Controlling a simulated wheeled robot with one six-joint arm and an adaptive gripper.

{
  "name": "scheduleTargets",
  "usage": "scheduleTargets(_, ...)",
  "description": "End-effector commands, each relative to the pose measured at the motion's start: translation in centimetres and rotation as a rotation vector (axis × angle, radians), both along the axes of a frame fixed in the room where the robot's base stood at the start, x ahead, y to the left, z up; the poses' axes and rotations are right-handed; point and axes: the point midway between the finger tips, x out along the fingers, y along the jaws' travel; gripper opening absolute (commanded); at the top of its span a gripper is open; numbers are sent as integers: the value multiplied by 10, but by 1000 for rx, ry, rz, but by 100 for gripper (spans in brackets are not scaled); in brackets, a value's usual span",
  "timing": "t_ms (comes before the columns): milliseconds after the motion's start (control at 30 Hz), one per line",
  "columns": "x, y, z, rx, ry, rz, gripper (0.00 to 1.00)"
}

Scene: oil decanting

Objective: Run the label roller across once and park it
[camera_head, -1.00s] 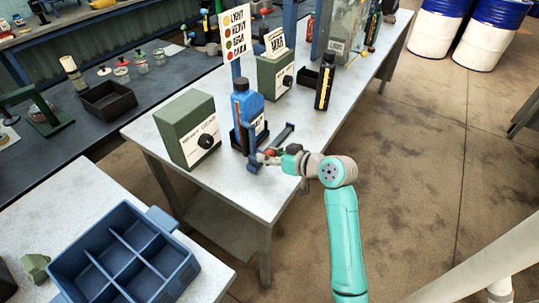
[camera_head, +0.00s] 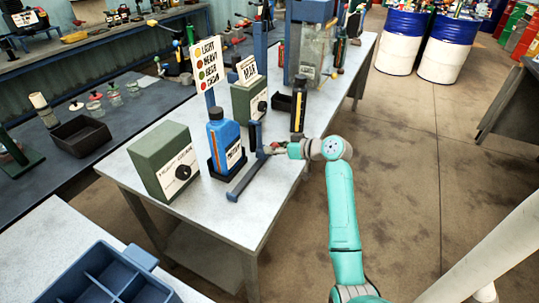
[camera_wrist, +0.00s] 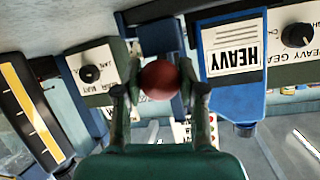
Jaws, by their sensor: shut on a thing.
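The label roller (camera_head: 254,138) is a blue upright post at the far end of a blue rail (camera_head: 244,182) on the white bench. My gripper (camera_head: 270,150) is beside it. In the wrist view my gripper (camera_wrist: 158,92) is shut on the roller's round red knob (camera_wrist: 158,80), a finger on each side. A blue bottle (camera_head: 216,131) stands upright in a dark cradle beside the rail. In the wrist view the bottle (camera_wrist: 254,99) shows a label reading HEAVY, upside down. The roller stands past the bottle, toward the back of the bench.
A green box with a dial (camera_head: 159,160) stands left of the bottle and another (camera_head: 243,103) behind it. A dark bottle (camera_head: 299,105) stands just beyond my gripper. A sign with coloured dots (camera_head: 207,65) rises behind. The bench's right front edge is clear.

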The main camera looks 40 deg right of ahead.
Motion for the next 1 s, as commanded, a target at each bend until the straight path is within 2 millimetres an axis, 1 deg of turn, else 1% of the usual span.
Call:
scheduleTargets(100, 2, -4, 1, -1, -2, -3, 0)
scheduleTargets(367, 2, -6, 1, -4, -3, -8, 0)
scheduleTargets(400, 2, -6, 1, -4, -3, -9, 45)
scheduleTargets(467, 2, -7, 1, -4, -4, -10, 60)
scheduleTargets(500, 2, -6, 1, -4, -3, -9, 65)
scheduleTargets(833, 0, -5, 1, -1, -1, -4, 65)
scheduleTargets(933, -7, -6, 4, -1, -1, -4, 65)
scheduleTargets(1000, -16, -8, 7, -2, -2, -6, 65)
